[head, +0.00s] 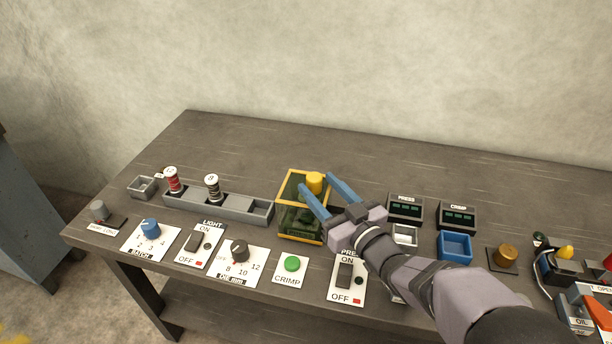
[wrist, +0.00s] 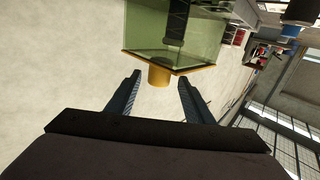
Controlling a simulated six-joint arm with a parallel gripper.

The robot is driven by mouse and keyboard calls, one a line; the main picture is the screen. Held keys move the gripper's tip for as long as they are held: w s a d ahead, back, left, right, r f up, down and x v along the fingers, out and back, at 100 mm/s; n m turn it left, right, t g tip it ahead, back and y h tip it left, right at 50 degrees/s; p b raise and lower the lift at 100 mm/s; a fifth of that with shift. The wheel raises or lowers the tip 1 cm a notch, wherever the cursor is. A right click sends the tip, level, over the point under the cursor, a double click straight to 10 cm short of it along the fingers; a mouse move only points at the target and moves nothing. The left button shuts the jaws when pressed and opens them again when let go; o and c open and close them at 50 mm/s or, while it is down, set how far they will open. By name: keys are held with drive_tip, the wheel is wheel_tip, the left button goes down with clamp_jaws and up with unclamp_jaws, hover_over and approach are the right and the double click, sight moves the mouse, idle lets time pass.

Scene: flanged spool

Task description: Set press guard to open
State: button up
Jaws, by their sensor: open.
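The press guard (head: 280,199) is a yellow-framed box with clear panels, standing around a dark green press (head: 298,220) in the head view. It looks shut over the press. A yellow knob (head: 314,184) sticks out from the guard's frame. My gripper (head: 317,182) is open, with its two blue fingers on either side of the knob. In the wrist view the knob (wrist: 158,75) shows between the fingertips, with gaps on both sides. The clear guard (wrist: 135,38) rises behind it there. Contact is not visible.
A grey rack (head: 235,203) with a red and a black spool stands left of the guard. Switch plates and a green crimp button (head: 292,264) line the front. Displays (head: 405,207), a blue tray (head: 455,247) and a brass knob (head: 506,255) lie right. The table behind is clear.

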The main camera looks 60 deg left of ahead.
sight(305, 182)
drive_tip(key=shift+a+p, duration=0.85)
drive_tip(key=shift+a, duration=2.75)
